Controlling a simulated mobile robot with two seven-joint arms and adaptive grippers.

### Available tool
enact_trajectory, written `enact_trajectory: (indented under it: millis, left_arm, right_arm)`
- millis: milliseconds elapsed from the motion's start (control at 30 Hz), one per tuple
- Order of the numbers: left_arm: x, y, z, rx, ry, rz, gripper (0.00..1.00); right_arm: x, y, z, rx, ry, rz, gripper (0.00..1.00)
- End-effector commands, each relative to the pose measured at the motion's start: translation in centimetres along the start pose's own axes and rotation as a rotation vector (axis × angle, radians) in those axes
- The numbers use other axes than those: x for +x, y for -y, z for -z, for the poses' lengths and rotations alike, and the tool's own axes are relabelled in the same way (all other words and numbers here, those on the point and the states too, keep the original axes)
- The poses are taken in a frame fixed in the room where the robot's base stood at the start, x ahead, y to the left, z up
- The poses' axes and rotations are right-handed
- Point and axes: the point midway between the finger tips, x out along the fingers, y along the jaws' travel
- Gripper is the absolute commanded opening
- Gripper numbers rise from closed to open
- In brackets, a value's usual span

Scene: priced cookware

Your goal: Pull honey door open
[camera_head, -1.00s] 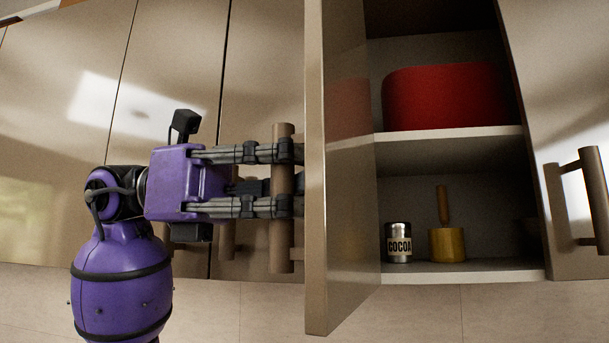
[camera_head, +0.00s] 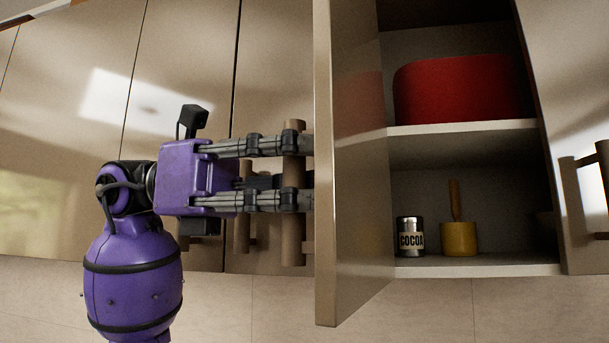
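The cabinet door (camera_head: 350,250) stands swung open toward me, seen nearly edge-on, with its outer face turned left. A brown vertical bar handle (camera_head: 293,225) sits on that outer face. My purple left gripper (camera_head: 300,172) is at this handle, coming from the left. Its two fingers are spread apart, one above the other, and cross the bar; their tips end by the door's edge, partly hidden. No clamping on the bar shows. No honey or honey label is visible. My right gripper is not in view.
Inside the open cabinet, a red box-like item (camera_head: 458,90) is on the upper shelf. A cocoa tin (camera_head: 410,238) and a yellow pot with a wooden handle (camera_head: 458,238) stand on the lower shelf (camera_head: 480,270). Closed doors flank it, one with a handle (camera_head: 590,195) at right.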

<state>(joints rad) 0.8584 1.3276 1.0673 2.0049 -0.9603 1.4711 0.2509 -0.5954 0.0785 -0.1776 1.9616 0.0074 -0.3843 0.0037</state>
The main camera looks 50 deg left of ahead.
Motion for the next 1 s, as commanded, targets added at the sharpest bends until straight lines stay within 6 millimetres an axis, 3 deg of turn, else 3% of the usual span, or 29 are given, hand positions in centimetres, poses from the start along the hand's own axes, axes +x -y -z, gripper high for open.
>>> enact_trajectory:
  millis: [267, 700, 1000]
  left_arm:
    - [-0.9, -0.1, -0.1, -0.003, 0.002, -0.001, 0.25]
    - [-9.5, -0.1, -0.1, -0.001, 0.003, -0.001, 0.25]
    - [-12.0, -0.1, 0.0, -0.001, 0.000, 0.000, 0.25]
  right_arm:
    - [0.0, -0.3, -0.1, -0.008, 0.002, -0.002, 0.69]
    - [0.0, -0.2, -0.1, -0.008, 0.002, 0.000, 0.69]
    - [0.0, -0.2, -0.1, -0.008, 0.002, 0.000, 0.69]
